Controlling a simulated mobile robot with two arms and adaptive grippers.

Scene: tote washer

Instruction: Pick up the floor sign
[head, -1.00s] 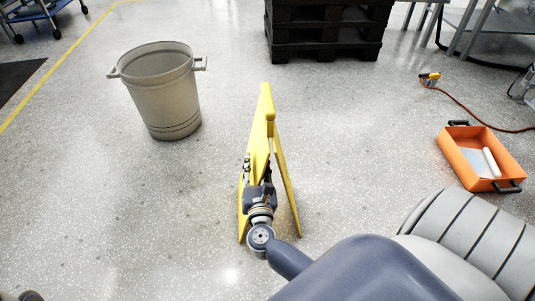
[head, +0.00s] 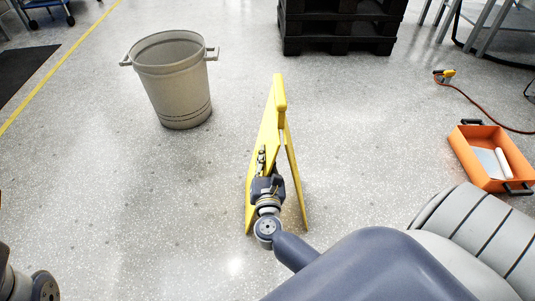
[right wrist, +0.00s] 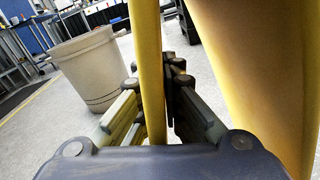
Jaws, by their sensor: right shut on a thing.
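The yellow floor sign (head: 264,135) stands upright and spread in an A shape in the middle of the head view. My right gripper (head: 262,165) is at its left panel, low on the near side. In the right wrist view, the fingers of my right gripper (right wrist: 157,100) are shut on the edge of one yellow panel (right wrist: 146,60), with one finger on each side. The other panel (right wrist: 250,60) rises at the right of that view. Part of my left arm shows at the lower left of the head view, but its fingers are out of view.
A beige bin (head: 172,85) with two handles stands to the left of the sign. Black pallets (head: 340,28) are stacked behind. An orange tray (head: 480,160) and an orange cord (head: 485,115) lie at the right. The floor around the sign is clear.

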